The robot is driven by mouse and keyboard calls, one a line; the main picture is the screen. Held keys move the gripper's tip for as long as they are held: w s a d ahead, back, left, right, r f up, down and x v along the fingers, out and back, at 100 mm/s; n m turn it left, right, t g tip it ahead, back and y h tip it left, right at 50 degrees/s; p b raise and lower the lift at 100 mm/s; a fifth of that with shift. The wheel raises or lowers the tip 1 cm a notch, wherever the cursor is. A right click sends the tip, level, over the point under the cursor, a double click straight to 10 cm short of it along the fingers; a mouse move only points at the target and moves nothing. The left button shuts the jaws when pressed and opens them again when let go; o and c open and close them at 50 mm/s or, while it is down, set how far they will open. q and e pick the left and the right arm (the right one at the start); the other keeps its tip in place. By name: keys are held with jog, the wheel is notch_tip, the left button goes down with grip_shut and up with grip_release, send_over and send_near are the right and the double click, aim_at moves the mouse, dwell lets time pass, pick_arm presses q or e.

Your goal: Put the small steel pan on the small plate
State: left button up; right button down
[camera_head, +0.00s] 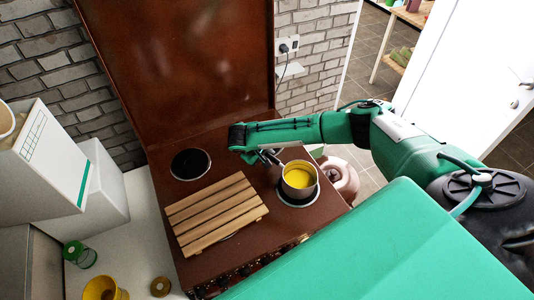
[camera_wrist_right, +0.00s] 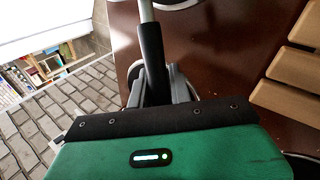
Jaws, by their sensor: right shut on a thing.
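The small steel pan (camera_head: 315,184), with yellow inside, is at the right side of the brown stove top (camera_head: 228,153). My right gripper (camera_head: 268,157) is shut on its handle, which points to the upper left; in the wrist view the handle's black grip (camera_wrist_right: 152,55) runs between the fingers (camera_wrist_right: 155,92). A dark round plate with a pale rim (camera_head: 297,204) shows partly beneath the pan; I cannot tell whether the pan touches it. Another dark round plate (camera_head: 190,163) at the back left is bare. My left gripper is not in view.
A slatted wooden board (camera_head: 217,213) lies on the stove, left of the pan. A green glass (camera_head: 79,254), a yellow cup (camera_head: 103,289) and a small brown round thing (camera_head: 160,287) stand on the white counter (camera_head: 137,235). A brown upright panel (camera_head: 185,65) rises behind the stove.

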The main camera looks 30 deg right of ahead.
jog(key=c, duration=1.2)
grip_release()
jog(key=shift+f, duration=0.15)
jog(key=b+v, duration=0.4)
jog(key=v, duration=1)
